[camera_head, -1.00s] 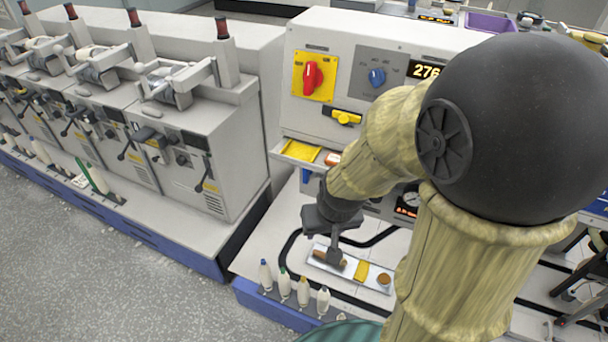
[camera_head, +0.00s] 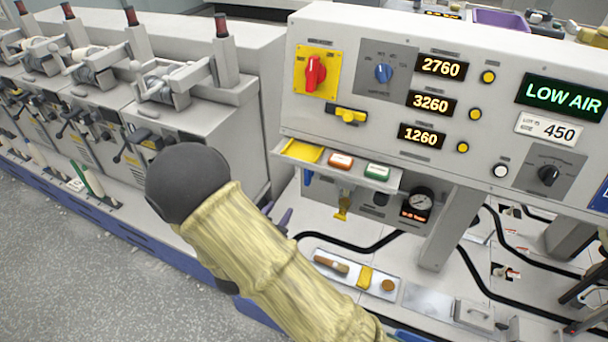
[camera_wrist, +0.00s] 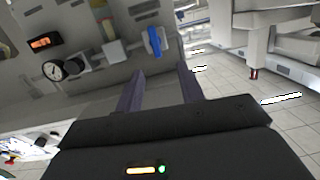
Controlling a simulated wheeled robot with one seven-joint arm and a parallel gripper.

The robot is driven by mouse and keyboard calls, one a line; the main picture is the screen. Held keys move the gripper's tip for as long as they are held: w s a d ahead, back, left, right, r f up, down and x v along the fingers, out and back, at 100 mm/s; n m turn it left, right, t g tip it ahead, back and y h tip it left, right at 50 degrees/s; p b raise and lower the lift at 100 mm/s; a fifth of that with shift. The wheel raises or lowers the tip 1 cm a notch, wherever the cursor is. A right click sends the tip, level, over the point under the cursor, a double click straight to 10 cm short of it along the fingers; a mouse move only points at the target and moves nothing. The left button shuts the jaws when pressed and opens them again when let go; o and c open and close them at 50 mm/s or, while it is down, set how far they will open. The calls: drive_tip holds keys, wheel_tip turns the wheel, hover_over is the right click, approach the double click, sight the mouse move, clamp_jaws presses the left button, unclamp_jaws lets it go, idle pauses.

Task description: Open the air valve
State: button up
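The blue handle (camera_head: 307,177), which looks like the air valve, is below the panel's shelf at its left end. It also shows in the wrist view (camera_wrist: 153,41), just beyond my fingertips and apart from them. My gripper (camera_wrist: 160,70) is open, with two dark fingers and nothing between them. In the head view only its purple-grey fingers (camera_head: 284,218) show past my arm, left of and below the blue handle. A pressure gauge (camera_head: 418,203) with a red display is further right on the same unit. The panel's green display (camera_head: 563,97) reads LOW AIR.
The shelf (camera_head: 385,189) with coloured blocks overhangs the valve area. A yellow part (camera_head: 342,208) hangs right of the blue handle. A small tray (camera_head: 346,279) with a brush and other items lies on the deck below. Grey machine units (camera_head: 185,130) stand at left.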

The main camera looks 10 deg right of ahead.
drive_tip(key=shift+s+a+r+t+h, duration=0.15)
drive_tip(key=shift+s+r+t+h, duration=0.1)
drive_tip(key=shift+s+t+h, duration=0.5)
drive_tip(key=shift+w+g, duration=0.15)
drive_tip(key=shift+g, duration=0.1)
drive_tip(key=p, duration=0.4)
approach(306, 171)
drive_tip(key=x, duration=0.9)
drive_tip(key=shift+w+f, duration=0.1)
drive_tip(key=shift+w, duration=0.1)
